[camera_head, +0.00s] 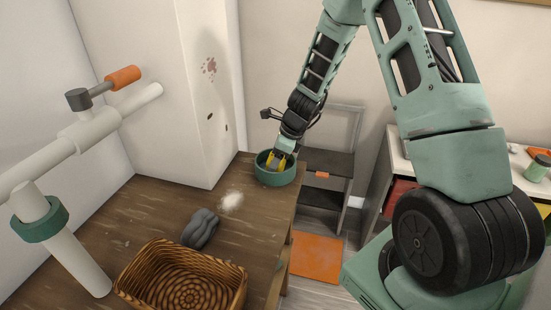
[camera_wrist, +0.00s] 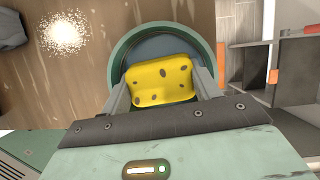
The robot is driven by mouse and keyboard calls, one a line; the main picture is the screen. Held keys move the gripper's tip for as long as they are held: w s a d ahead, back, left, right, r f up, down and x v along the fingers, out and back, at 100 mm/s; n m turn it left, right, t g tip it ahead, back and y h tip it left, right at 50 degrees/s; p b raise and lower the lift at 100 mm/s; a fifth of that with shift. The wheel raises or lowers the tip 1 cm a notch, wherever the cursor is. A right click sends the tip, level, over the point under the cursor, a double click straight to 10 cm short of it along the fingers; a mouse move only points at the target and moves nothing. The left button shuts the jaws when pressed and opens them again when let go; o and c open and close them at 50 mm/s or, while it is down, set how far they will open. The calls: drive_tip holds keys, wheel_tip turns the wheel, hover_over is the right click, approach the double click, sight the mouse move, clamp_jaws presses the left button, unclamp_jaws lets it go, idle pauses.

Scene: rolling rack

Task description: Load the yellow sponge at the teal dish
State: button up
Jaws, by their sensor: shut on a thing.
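The teal dish (camera_head: 275,177) is a round bowl near the right back corner of the wooden table. It also shows in the wrist view (camera_wrist: 119,62), behind the sponge. The yellow sponge (camera_wrist: 160,80) has dark spots and is held between the two fingers of my gripper (camera_wrist: 162,92). In the head view my gripper (camera_head: 277,160) points down at the dish, with the sponge (camera_head: 277,162) over or inside its opening. I cannot tell whether the sponge touches the dish's floor.
A wicker basket (camera_head: 183,280), a dark grey lumpy object (camera_head: 200,228) and a white powdery patch (camera_head: 231,202) are on the table (camera_head: 150,205). A wall column (camera_head: 185,90) stands behind. A dark rack (camera_head: 328,163) stands right of the table edge.

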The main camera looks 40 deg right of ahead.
drive_tip(key=shift+r+p, duration=3)
drive_tip(key=shift+r, duration=0.45)
